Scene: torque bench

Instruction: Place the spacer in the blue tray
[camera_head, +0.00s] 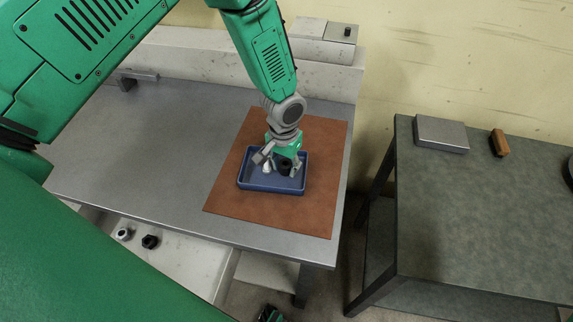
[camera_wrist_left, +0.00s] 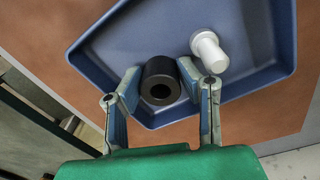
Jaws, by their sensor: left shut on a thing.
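The blue tray (camera_head: 258,186) lies on a brown mat on the bench; it also shows in the wrist view (camera_wrist_left: 262,85). My left gripper (camera_head: 281,166) reaches down over the tray from above. Its fingers are shut on the sides of the spacer (camera_wrist_left: 160,82), a short black cylinder with a round bore. The spacer shows small and dark between the fingers in the head view (camera_head: 285,168). It is over or inside the tray near one wall; I cannot tell if it touches the floor. A white flanged part (camera_wrist_left: 209,50) lies in the tray beside the right finger.
The brown mat (camera_head: 233,190) surrounds the tray on the grey bench (camera_head: 130,160). A shelf below holds a pale round part (camera_head: 123,234) and a black nut-like part (camera_head: 150,241). A gap separates the bench from a dark side table (camera_head: 470,220) with a grey box (camera_head: 441,134).

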